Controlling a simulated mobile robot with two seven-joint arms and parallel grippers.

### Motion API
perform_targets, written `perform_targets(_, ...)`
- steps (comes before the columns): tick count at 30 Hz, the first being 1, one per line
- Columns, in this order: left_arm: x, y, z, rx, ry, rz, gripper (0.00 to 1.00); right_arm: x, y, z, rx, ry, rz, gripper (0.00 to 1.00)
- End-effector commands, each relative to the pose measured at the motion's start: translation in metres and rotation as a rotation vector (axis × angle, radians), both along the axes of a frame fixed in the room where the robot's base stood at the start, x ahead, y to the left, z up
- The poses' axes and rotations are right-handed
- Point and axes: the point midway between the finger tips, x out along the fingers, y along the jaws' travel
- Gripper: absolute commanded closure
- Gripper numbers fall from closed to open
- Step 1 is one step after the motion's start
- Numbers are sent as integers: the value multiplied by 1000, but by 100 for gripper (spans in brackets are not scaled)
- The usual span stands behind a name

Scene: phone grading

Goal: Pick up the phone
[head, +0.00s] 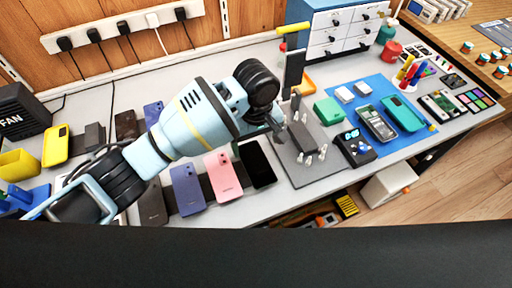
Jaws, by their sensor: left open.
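A row of phones lies along the front of the grey table: a dark one (152,203), a purple one (187,189), a pink one (223,176) and a black one (257,163). A brown phone (125,124) and a blue one (153,113) lie behind my left arm. A phone (376,124) and a teal phone or case (402,113) lie on the blue mat. My left gripper (279,132) is open, above and right of the black phone, beside a grey fixture. Its fingers are small and partly hidden. The frame does not make clear which phone is meant. My right gripper is out of view.
The fixture (302,138) with white pegs stands on a dark grey mat (305,176). A dark upright tool with a yellow handle (293,30) rises behind it. A drawer cabinet (340,38) stands at the back. A black device (355,148) sits right of the mat.

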Motion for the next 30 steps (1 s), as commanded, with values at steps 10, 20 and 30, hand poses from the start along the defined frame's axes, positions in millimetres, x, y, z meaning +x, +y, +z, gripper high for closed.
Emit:
perform_targets(10, 0, 1, -11, 5, 3, 2, 11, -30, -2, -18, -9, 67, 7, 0)
perform_targets(20, 0, 1, -29, 3, 0, 1, 11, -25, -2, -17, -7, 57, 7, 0)
perform_targets(30, -1, 1, -73, 3, 2, 2, 11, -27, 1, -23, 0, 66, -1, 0)
